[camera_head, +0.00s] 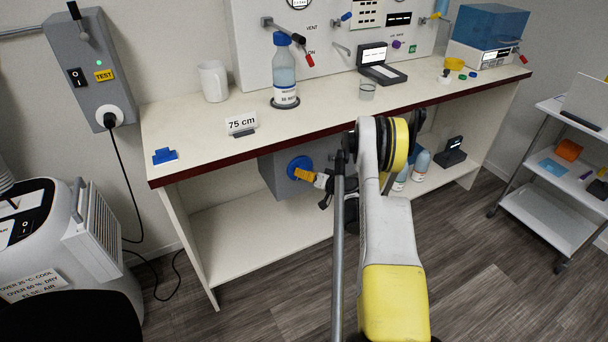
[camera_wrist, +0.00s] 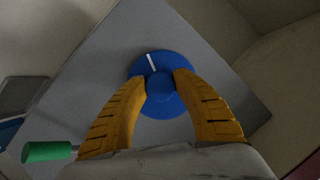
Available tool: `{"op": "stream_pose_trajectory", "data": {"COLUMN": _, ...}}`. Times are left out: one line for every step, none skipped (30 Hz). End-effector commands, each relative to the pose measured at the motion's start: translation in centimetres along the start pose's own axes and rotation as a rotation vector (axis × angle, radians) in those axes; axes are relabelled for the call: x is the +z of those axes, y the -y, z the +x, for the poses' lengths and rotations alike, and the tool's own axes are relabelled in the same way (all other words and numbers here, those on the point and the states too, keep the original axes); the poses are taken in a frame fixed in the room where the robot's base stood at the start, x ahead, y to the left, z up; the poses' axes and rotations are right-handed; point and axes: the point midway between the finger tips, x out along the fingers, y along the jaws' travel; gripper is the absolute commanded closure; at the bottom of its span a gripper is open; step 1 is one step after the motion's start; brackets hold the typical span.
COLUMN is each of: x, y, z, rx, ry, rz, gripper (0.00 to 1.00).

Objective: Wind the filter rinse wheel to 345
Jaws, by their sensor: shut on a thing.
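The blue wheel (camera_head: 295,164) sits on the front of a grey box (camera_head: 274,180) beneath the counter. In the wrist view the wheel (camera_wrist: 172,61) is a blue disc with a raised round hub (camera_wrist: 160,88). A white line (camera_wrist: 152,63) on the disc points up and slightly left in that picture. My gripper (camera_wrist: 160,84) has its orange fingers on either side of the hub, shut on it. In the head view my gripper (camera_head: 303,174) reaches the wheel from the right and covers part of it. No numbers are readable around the wheel.
A counter edge (camera_head: 240,157) runs above the box. A green-tipped grey rod (camera_wrist: 47,151) shows at lower left in the wrist view. Bottles (camera_head: 421,164) stand on the lower shelf right of my arm. The lower shelf (camera_head: 240,221) left of my arm is clear.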

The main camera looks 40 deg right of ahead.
Motion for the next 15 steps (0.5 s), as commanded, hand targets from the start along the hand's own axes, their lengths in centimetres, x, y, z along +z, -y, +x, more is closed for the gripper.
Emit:
{"op": "stream_pose_trajectory", "data": {"x": -0.15, "y": -0.04, "z": 0.05, "rx": -0.017, "ry": -0.004, "rz": 0.042, "gripper": 0.96}}
{"op": "stream_pose_trajectory", "data": {"x": -0.13, "y": -0.03, "z": 0.05, "rx": -0.028, "ry": -0.003, "rz": 0.069, "gripper": 0.96}}
{"op": "stream_pose_trajectory", "data": {"x": -0.15, "y": -0.02, "z": 0.05, "rx": -0.043, "ry": -0.004, "rz": 0.104, "gripper": 0.96}}
{"op": "stream_pose_trajectory", "data": {"x": -0.13, "y": -0.04, "z": 0.05, "rx": -0.053, "ry": -0.003, "rz": 0.13, "gripper": 0.96}}
{"op": "stream_pose_trajectory", "data": {"x": -0.12, "y": -0.03, "z": 0.05, "rx": -0.065, "ry": -0.003, "rz": 0.157, "gripper": 0.96}}
{"op": "stream_pose_trajectory", "data": {"x": -0.14, "y": -0.05, "z": 0.04, "rx": -0.079, "ry": -0.003, "rz": 0.191, "gripper": 0.96}}
{"op": "stream_pose_trajectory", "data": {"x": -0.16, "y": -0.04, "z": 0.03, "rx": -0.09, "ry": -0.004, "rz": 0.218, "gripper": 0.96}}
{"op": "stream_pose_trajectory", "data": {"x": -0.15, "y": -0.03, "z": 0.04, "rx": -0.101, "ry": -0.003, "rz": 0.243, "gripper": 0.96}}
{"op": "stream_pose_trajectory", "data": {"x": -0.13, "y": -0.02, "z": 0.05, "rx": -0.115, "ry": -0.003, "rz": 0.277, "gripper": 0.96}}
{"op": "stream_pose_trajectory", "data": {"x": -0.14, "y": -0.01, "z": 0.06, "rx": -0.125, "ry": -0.003, "rz": 0.303, "gripper": 0.96}}
{"op": "stream_pose_trajectory", "data": {"x": -0.14, "y": -0.01, "z": 0.06, "rx": -0.135, "ry": -0.003, "rz": 0.327, "gripper": 0.96}}
{"op": "stream_pose_trajectory", "data": {"x": -0.15, "y": 0.04, "z": 0.06, "rx": -0.149, "ry": -0.003, "rz": 0.36, "gripper": 0.96}}
{"op": "stream_pose_trajectory", "data": {"x": -0.13, "y": 0.04, "z": 0.07, "rx": -0.159, "ry": -0.002, "rz": 0.382, "gripper": 0.96}}
{"op": "stream_pose_trajectory", "data": {"x": -0.12, "y": 0.04, "z": 0.07, "rx": -0.168, "ry": -0.002, "rz": 0.405, "gripper": 0.96}}
{"op": "stream_pose_trajectory", "data": {"x": -0.13, "y": 0.05, "z": 0.07, "rx": -0.18, "ry": -0.003, "rz": 0.434, "gripper": 0.96}}
